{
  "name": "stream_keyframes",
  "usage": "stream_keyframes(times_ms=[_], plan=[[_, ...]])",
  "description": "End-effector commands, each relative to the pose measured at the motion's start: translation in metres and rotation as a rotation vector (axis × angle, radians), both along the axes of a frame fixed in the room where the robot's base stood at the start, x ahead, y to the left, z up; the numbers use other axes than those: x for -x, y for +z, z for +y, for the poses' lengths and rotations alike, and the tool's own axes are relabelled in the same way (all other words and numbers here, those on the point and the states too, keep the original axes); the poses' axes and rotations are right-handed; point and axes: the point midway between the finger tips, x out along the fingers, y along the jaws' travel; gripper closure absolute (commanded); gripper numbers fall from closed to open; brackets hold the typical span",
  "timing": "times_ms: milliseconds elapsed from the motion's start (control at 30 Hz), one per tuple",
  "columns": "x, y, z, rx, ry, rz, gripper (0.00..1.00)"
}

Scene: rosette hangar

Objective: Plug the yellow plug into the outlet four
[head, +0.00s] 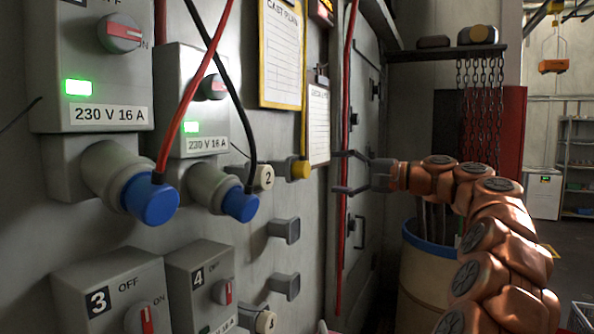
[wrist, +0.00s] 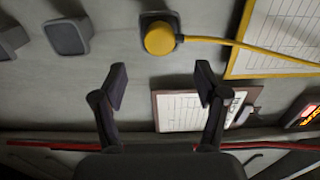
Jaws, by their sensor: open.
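The yellow plug (head: 300,170) sits in a grey wall holder, its yellow cable rising beside a yellow-framed sheet. In the wrist view the yellow plug (wrist: 160,38) is ahead of the fingers, near the top edge. My gripper (head: 339,172) is open and empty, to the right of the plug and apart from it. The box marked 4 (head: 200,285) is at the lower left, with a red-striped switch. Its socket is out of frame.
Boxes one and two have green lights and blue plugs (head: 150,198) with red and black cables. Cream plugs marked 2 (head: 264,177) and 3 (head: 266,322) and empty grey holders (head: 284,230) line the wall. A blue-rimmed barrel (head: 428,245) stands below my arm.

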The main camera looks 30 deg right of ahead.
Motion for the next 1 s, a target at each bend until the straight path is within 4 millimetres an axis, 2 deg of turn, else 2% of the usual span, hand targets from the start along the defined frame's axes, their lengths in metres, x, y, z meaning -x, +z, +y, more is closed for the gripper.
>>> stream_keyframes(times_ms=[533,1000], plan=[[-0.008,-0.001,0.005,0.0,0.0,0.002,0.27],[-0.052,0.001,0.033,0.0,0.003,0.002,0.27]])
